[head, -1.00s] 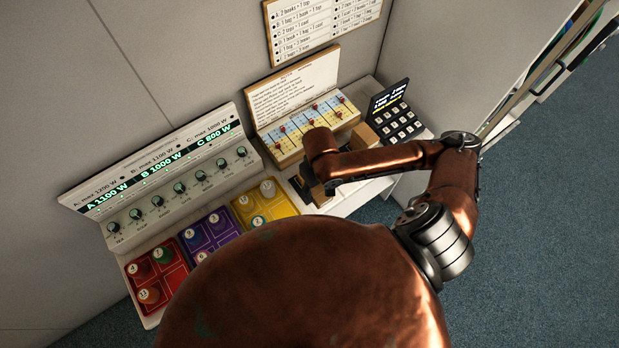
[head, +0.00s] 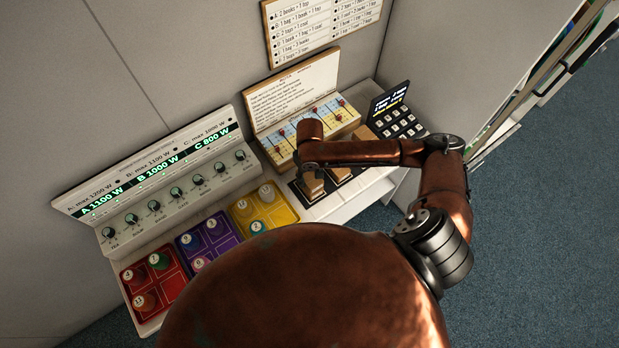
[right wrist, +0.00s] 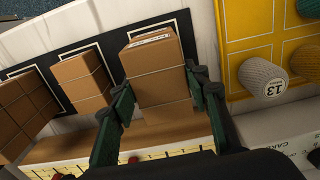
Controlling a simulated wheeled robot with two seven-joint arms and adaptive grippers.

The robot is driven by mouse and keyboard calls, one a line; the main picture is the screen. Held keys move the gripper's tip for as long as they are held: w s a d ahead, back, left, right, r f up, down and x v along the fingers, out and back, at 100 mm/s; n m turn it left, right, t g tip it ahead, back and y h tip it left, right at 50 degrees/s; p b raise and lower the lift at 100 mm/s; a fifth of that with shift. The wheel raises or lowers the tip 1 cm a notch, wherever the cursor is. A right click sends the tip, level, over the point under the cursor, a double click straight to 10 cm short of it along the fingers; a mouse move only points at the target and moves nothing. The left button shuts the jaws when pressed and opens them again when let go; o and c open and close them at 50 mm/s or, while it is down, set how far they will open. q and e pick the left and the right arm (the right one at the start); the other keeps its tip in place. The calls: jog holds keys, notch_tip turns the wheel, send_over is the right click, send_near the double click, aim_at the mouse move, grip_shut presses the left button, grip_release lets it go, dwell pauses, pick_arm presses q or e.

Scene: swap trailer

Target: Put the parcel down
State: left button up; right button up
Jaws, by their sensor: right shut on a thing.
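The parcel (right wrist: 158,68) is a brown cardboard box with a pale band and a white label. My right gripper (right wrist: 160,98) is shut on it, with one green finger on each side. In the right wrist view the parcel is over a white-outlined field of a black mat (right wrist: 120,38); I cannot tell whether it touches the mat. In the head view the parcel (head: 312,186) shows below my right gripper (head: 312,168), at the left end of the black mat. My left gripper is not in view.
More brown parcels (right wrist: 84,80) stand in a row beside the held one. A yellow tray (right wrist: 235,47) with spools is on the other side. Purple (head: 222,245) and red (head: 172,300) trays, a knob panel (head: 150,190), a pegged board (head: 340,115) and a keypad (head: 395,120) stand nearby.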

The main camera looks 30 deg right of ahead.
aim_at(310, 176)
jog(key=shift+f, duration=0.65)
jog(key=o, duration=1.2)
jog(key=shift+f, duration=0.1)
jog(key=shift+o, duration=0.2)
notch_tip(310, 176, up, 12)
jog(key=shift+a, duration=0.1)
